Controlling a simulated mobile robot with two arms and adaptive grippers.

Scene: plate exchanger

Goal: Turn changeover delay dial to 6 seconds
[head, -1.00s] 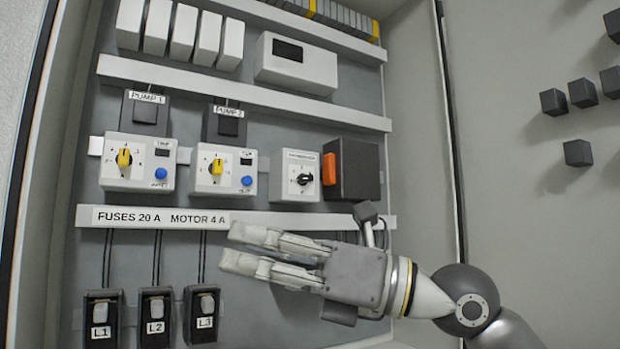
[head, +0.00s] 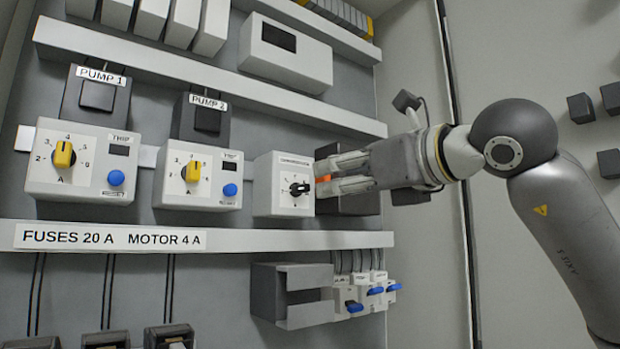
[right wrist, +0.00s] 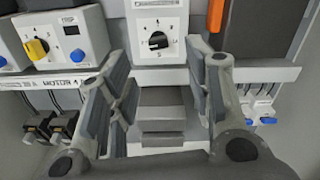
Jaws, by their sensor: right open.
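The changeover delay dial is a small black knob (head: 299,189) on a white box (head: 268,186) in the middle of the panel. In the right wrist view the black knob (right wrist: 158,41) shows above and between the fingers, with a scale around it on the white box (right wrist: 139,52). My right gripper (head: 329,176) is at the right side of the box, close to the knob. In the right wrist view its fingers (right wrist: 157,78) are spread apart with nothing between them. I cannot tell whether a fingertip touches the box. My left gripper is not in view.
A dark box with an orange handle (head: 323,179) is partly hidden behind my right gripper. Left are two motor units with yellow dials (head: 64,155) (head: 192,171) and blue buttons. Below run a labelled rail (head: 230,239), a grey bracket (head: 290,292) and blue-levered switches (head: 355,306).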

